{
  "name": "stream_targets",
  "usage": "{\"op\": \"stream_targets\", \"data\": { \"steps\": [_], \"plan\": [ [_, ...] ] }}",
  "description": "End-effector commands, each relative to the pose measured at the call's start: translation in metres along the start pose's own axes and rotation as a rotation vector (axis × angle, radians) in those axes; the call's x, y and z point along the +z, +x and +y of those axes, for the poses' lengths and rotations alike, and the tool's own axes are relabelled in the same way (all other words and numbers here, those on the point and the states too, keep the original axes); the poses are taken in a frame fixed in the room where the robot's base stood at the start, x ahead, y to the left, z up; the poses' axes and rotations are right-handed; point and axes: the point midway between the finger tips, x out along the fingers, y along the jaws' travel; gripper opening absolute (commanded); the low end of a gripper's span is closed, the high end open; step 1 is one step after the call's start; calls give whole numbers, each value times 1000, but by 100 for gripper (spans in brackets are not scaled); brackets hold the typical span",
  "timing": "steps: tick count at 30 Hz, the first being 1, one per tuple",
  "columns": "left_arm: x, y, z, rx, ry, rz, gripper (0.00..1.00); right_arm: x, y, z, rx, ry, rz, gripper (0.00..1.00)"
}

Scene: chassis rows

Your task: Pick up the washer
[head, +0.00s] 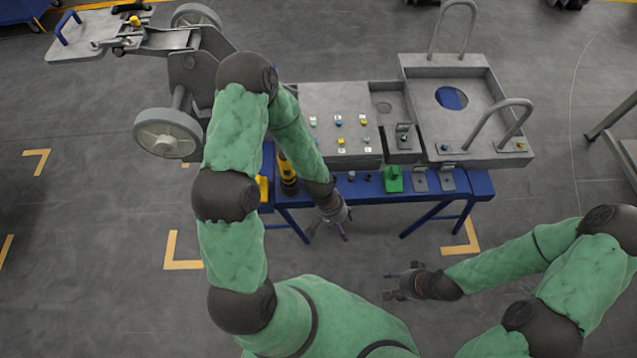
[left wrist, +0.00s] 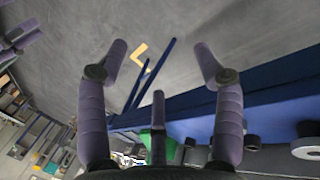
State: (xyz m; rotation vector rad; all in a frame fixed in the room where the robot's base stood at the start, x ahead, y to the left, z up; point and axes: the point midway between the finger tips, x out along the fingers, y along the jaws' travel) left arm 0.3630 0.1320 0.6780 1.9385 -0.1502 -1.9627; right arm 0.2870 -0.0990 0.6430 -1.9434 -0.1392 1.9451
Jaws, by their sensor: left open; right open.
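A light grey ring that looks like the washer (left wrist: 307,148) lies on the blue bench at the right edge of the left wrist view, partly cut off. I cannot make it out surely in the head view. My left gripper (head: 328,233) is open and empty, hanging in front of the bench's front edge. My right gripper (head: 390,284) is open and empty over the floor, well away from the bench.
The blue bench (head: 428,202) holds a green block (head: 393,180), small dark parts (head: 351,176), grey brackets (head: 420,181) and a yellow-black tool (head: 287,176). Behind stand a grey panel (head: 318,103) and a handled metal tray (head: 425,88). A wheeled chassis (head: 168,134) is at left.

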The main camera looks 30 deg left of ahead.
Motion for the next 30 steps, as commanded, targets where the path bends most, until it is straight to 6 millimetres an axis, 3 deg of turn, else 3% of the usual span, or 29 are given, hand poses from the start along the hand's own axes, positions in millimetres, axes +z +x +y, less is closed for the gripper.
{"op": "stream_targets", "data": {
  "steps": [5,12,18,24,30],
  "plan": [
    [-32,-34,-10,-44,0,10,67,0,-6,-2,0,0,0,56],
    [-84,-113,-47,-198,-34,36,67,1,-14,-5,0,0,0,56],
    [-103,-160,-72,-304,-77,55,67,1,-18,-6,0,0,0,56],
    [-108,-172,-81,-339,-94,61,67,1,-18,-6,0,0,0,56],
    [-109,-153,-88,-340,-95,59,67,0,-10,-4,0,0,0,56]
  ]
}}
